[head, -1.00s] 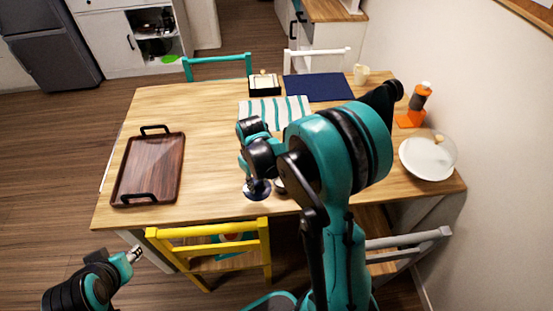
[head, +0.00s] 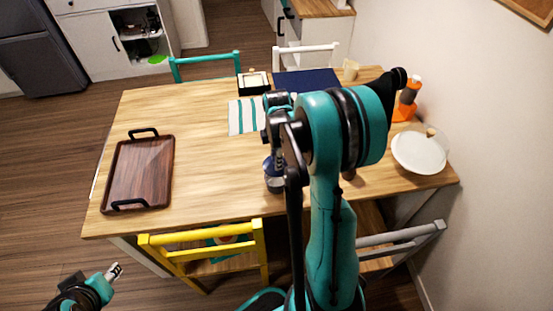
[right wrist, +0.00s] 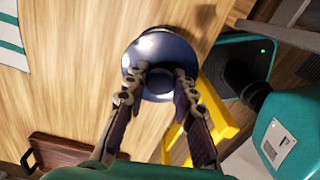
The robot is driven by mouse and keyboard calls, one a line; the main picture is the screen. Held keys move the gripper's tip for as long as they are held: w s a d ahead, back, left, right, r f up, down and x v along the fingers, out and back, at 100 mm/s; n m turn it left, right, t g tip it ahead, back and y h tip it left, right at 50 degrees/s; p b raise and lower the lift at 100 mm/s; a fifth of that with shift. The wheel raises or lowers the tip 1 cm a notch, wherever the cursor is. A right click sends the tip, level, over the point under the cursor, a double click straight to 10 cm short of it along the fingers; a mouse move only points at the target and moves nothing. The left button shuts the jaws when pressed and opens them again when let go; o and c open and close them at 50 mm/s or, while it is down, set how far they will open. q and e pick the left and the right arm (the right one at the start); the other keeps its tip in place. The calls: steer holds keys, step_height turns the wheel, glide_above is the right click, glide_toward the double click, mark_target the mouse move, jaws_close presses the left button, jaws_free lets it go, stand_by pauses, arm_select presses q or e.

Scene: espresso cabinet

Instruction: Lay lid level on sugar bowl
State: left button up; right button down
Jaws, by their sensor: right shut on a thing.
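The dark blue lid (right wrist: 160,48) fills the upper middle of the right wrist view. My right gripper (right wrist: 160,84) is shut on the lid's knob, with a finger on either side. In the head view the lid (head: 269,163) shows just below my right gripper (head: 277,145), near the table's front edge. The sugar bowl (head: 274,185) shows below the lid, largely covered by it. I cannot tell whether the lid touches the bowl or is level. My left gripper (head: 114,271) is at the lower left, away from the table, too small to read.
A brown tray (head: 139,175) lies on the table's left. A striped cloth (head: 243,117) and dark blue mat (head: 306,83) lie behind the bowl. A white plate (head: 418,154) and orange-grey bottle (head: 406,100) stand right. A yellow chair (head: 205,240) stands at the front edge.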

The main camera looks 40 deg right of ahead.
steer(key=shift+f+b, duration=2.35)
steer(key=shift+f, duration=0.35)
steer(key=shift+f+b, duration=0.8)
steer(key=shift+b, duration=0.1)
stand_by(1.6)
steer(key=c, duration=0.6)
jaws_free()
steer(key=shift+r, duration=0.1)
steer(key=shift+r+p, duration=2.65)
steer(key=shift+r, duration=0.75)
